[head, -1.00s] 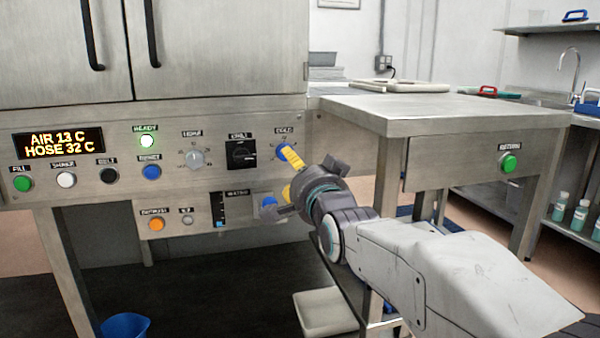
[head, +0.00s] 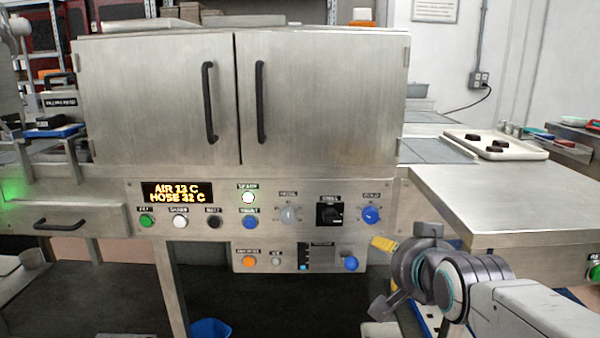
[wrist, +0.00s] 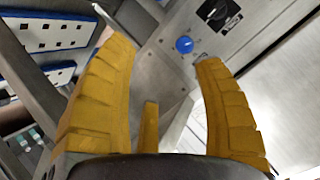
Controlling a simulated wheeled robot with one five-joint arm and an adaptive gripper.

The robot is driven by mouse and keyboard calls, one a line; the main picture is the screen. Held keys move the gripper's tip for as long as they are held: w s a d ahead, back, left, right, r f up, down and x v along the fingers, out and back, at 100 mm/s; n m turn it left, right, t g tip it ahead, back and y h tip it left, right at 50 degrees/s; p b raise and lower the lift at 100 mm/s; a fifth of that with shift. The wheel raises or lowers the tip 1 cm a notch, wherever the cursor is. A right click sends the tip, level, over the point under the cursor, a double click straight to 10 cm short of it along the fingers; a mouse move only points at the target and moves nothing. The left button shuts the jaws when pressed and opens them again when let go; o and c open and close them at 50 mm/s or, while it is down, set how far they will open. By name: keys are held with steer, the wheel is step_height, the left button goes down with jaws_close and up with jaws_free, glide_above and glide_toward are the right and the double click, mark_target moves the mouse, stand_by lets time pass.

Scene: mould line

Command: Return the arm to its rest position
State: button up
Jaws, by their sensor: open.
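My gripper (head: 382,274) is at the lower right of the head view, in front of the machine's control panel (head: 330,258) and below and right of the upper blue knob (head: 371,215). One yellow fingertip shows there, apart from the knob. My arm reaches in from the right edge of the head view.
A steel cabinet (head: 155,100) with two shut doors stands above the panel. A steel worktop (head: 500,195) is at the right, close to my arm, with a tray (head: 520,152) holding dark pieces behind it. A blue bucket (head: 211,328) stands on the floor below.

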steer(key=s+r+n+g+p, duration=0.3)
steer(key=s+r+g+p, duration=0.1)
steer(key=s+p, duration=0.7)
steer(key=s+r+n+g+p, duration=0.4)
steer(key=s+r+p, duration=0.2)
steer(key=s+p, duration=0.6)
steer(key=shift+s+g+p, duration=0.15)
steer(key=shift+g+p, duration=0.15)
steer(key=shift+g, duration=0.1)
steer(key=shift+r, duration=0.1)
stand_by(0.4)
